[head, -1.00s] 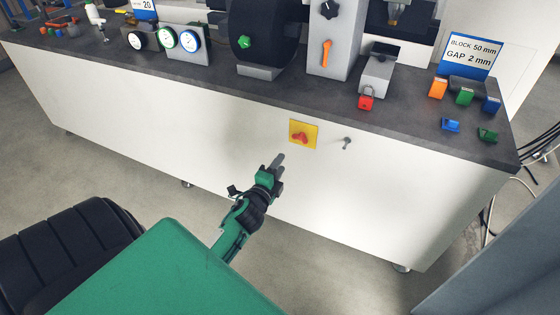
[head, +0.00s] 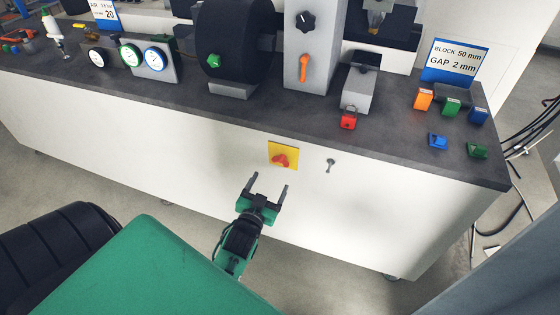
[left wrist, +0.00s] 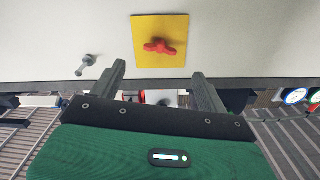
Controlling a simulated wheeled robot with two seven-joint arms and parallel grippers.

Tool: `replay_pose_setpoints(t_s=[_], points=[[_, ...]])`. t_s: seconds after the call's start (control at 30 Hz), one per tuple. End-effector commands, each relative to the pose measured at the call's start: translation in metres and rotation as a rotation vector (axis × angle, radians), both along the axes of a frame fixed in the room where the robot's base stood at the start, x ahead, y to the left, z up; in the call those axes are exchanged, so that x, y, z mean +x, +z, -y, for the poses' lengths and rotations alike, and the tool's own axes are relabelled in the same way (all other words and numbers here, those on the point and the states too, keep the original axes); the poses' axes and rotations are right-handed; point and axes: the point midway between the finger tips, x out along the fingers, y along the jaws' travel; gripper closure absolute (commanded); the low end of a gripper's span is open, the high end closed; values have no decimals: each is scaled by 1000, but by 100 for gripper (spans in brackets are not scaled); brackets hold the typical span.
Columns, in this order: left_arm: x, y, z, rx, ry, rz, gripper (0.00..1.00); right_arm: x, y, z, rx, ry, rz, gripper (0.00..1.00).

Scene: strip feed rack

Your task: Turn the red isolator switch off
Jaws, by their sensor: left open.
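The red isolator switch (head: 281,161) is a red knob on a square yellow plate (head: 290,149), mounted on the white front panel of the bench. In the left wrist view the red knob (left wrist: 160,47) shows lying roughly crosswise on its yellow plate (left wrist: 147,26). My left gripper (head: 268,184) is open and empty, just below and in front of the switch, its two fingers apart and not touching it. In the left wrist view its fingers (left wrist: 162,85) point toward the plate, with the knob beyond and between them. My right gripper is in neither view.
A small grey metal peg (head: 330,164) sticks out of the panel right of the plate. The dark bench top (head: 400,140) overhangs above, with a red padlock (head: 348,118) near its edge. The panel around the switch is otherwise bare.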

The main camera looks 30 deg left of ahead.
Motion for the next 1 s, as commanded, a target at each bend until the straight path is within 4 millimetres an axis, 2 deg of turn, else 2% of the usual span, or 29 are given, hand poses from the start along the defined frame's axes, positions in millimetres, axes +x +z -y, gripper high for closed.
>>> replay_pose_setpoints(t_s=[0.3, 0.5, 0.7, 1.0], points=[[58, 1, -14, 2, 0, 1, 24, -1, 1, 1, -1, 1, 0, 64], [84, 0, -20, 3, 0, 0, 24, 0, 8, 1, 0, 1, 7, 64], [95, 0, -23, 4, 0, -1, 24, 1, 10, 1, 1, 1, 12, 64], [96, 0, -23, 3, 0, -1, 26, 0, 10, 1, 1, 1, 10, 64]])
